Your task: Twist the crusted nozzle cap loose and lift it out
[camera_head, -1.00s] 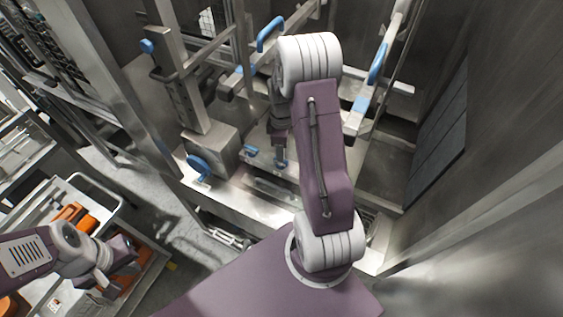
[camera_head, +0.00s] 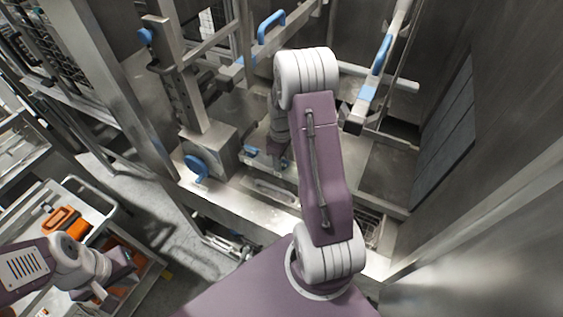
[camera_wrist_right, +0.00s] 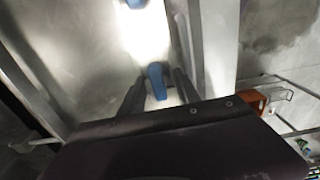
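My right gripper (camera_head: 270,163) reaches down to the steel ledge of the machine, mostly hidden behind my own forearm in the head view. In the right wrist view its two dark fingers (camera_wrist_right: 158,88) stand apart, with a small blue piece (camera_wrist_right: 157,80) between them. Narrow gaps seem to show on both sides, and I cannot tell whether they touch it. Whether this blue piece is the nozzle cap or a handle is unclear; no crust is visible. In the head view small blue parts (camera_head: 250,150) lie by the gripper. My left gripper (camera_head: 118,272) hangs over a cart; its fingers are unclear.
A blue handle (camera_head: 196,168) sticks out at the ledge's front left. Blue-gripped levers (camera_head: 271,26) and (camera_head: 382,54) stand behind. A steel wall (camera_head: 500,150) closes the right. The cart (camera_head: 85,192) at left holds orange items (camera_head: 62,220).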

